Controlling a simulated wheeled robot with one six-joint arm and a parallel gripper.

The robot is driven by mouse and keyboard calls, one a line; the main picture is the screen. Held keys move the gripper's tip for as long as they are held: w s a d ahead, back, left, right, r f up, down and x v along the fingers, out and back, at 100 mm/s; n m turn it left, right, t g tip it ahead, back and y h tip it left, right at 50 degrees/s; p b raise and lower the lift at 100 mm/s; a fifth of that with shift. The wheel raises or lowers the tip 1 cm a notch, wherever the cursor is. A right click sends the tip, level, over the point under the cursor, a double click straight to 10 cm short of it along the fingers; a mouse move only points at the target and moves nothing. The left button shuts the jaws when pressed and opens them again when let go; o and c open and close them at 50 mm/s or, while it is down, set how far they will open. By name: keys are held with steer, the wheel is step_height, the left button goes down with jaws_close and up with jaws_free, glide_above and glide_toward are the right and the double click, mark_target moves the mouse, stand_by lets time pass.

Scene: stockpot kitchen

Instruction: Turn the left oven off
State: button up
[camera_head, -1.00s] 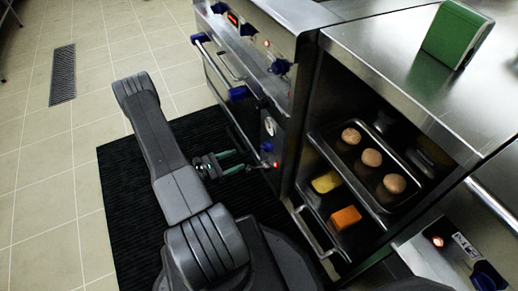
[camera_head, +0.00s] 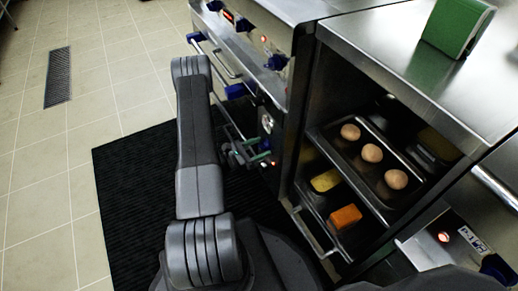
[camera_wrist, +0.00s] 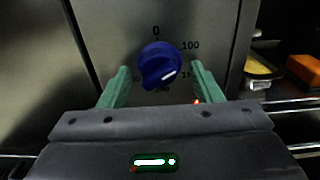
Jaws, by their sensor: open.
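A blue oven knob (camera_wrist: 160,66) is on a steel panel in the wrist view. A "0" is printed above it and "100" at upper right; lower numbers are partly hidden. A small red light (camera_wrist: 196,101) glows below right of the knob. In the head view my gripper (camera_head: 267,153) is at the oven front (camera_head: 286,122), mostly covering the knob.
To the right is an open steel compartment with a tray (camera_head: 372,185) of round brown items, and yellow (camera_head: 325,181) and orange (camera_head: 345,217) blocks below. A green box (camera_head: 457,27) stands on the counter (camera_head: 400,60). A black mat (camera_head: 130,190) lies on the floor.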

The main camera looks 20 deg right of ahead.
steer(key=shift+d, duration=0.1)
steer(key=shift+c, duration=0.5)
steer(key=c, duration=0.9)
steer(key=shift+n, duration=0.4)
steer(key=n, duration=1.1)
steer(key=shift+r, duration=0.1)
steer(key=shift+n, duration=0.3)
steer(key=o, duration=1)
